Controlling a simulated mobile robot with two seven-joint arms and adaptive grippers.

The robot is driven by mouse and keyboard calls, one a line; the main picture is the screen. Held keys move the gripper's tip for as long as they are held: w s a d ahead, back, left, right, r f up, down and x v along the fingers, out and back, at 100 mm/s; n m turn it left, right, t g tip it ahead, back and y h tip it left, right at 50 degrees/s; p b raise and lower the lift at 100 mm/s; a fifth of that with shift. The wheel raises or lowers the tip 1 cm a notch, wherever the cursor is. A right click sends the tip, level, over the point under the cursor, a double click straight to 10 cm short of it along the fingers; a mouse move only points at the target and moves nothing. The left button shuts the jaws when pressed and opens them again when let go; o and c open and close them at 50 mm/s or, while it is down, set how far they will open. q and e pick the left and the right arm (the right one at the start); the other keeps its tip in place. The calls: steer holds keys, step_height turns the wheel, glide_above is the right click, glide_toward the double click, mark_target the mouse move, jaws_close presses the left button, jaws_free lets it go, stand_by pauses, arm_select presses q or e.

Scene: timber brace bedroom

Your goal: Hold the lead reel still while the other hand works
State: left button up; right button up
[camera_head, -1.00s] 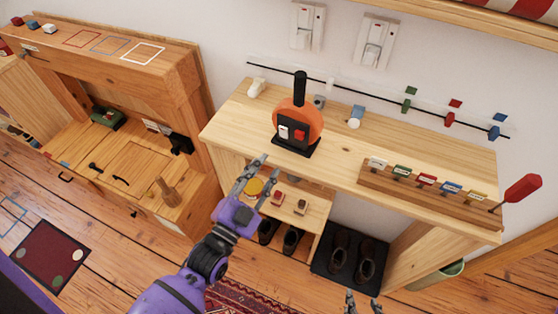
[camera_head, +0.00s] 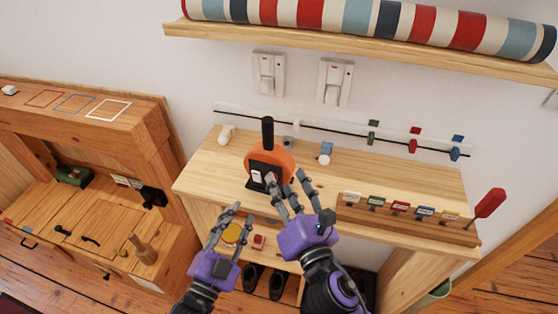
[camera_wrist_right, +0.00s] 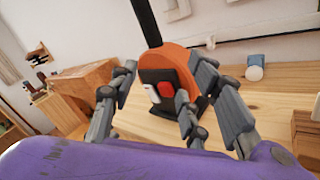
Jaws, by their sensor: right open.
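The lead reel (camera_head: 270,158) is an orange round body with a black upright handle, a black front panel with a white and a red switch, and a dark base. It stands upright on the wooden bench top. My right gripper (camera_head: 288,178) is open just in front of its right side, partly covering the panel and base. In the right wrist view the reel (camera_wrist_right: 178,60) shows beyond the spread fingers (camera_wrist_right: 165,76), with no clear contact. My left gripper (camera_head: 244,212) is open and empty, lower left of the reel, in front of the bench's edge.
A wooden rack with coloured tags (camera_head: 400,213) and a red-handled tool (camera_head: 490,203) occupy the bench's right end. A white-and-blue piece (camera_head: 325,152) lies right of the reel.

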mark_target(270, 140)
steer(key=w+r+n, duration=0.1)
steer(key=n, duration=0.1)
steer(key=w+a+r+n, duration=0.1)
steer(key=r+n, duration=0.1)
steer(key=w+r+n+t, duration=0.1)
steer(key=w+n, duration=0.1)
steer(key=shift+a+r, duration=0.25)
steer(key=shift+r, duration=0.05)
steer(key=x, duration=0.7)
jaws_close()
